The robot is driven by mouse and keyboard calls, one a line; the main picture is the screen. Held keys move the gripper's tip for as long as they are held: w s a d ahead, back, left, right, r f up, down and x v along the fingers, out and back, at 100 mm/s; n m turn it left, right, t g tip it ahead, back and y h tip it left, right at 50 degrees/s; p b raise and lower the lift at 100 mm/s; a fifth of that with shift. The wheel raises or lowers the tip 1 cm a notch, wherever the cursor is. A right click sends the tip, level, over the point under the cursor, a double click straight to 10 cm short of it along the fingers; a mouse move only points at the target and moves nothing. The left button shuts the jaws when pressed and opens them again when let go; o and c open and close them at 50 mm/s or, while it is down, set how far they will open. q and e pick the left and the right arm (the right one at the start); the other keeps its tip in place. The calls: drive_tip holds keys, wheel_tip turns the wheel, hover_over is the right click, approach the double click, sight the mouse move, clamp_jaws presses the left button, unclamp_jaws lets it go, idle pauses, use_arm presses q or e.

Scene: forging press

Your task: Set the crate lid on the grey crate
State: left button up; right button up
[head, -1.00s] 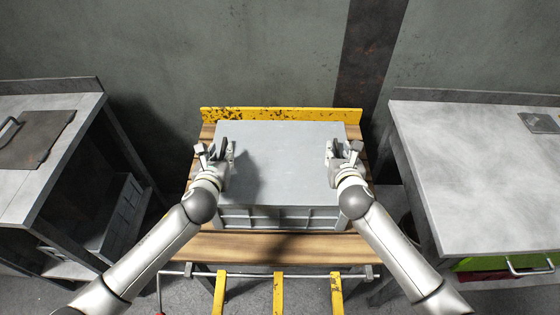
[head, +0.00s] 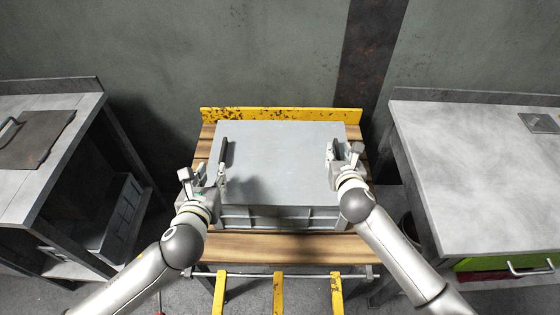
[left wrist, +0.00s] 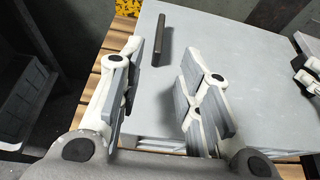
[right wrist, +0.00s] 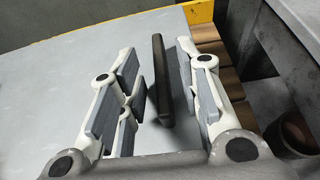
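The flat grey crate lid (head: 280,160) lies on the grey crate (head: 270,217), covering its top; the crate's front wall shows below it. The lid has a dark upright handle at each side. My left gripper (head: 205,180) is open and empty, nearer to me than the left handle (head: 223,152); in the left wrist view that handle (left wrist: 161,40) stands beyond the fingertips. My right gripper (head: 343,154) is open around the right handle; in the right wrist view this handle (right wrist: 160,85) stands between the fingers, with a gap to the left finger.
The crate stands on a wooden-slatted table (head: 270,246) with a yellow back edge (head: 280,114). Grey workbenches stand left (head: 60,170) and right (head: 480,180). A grey bin (head: 118,215) sits under the left bench.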

drive_tip(key=v, duration=1.1)
drive_tip(key=shift+s, duration=0.1)
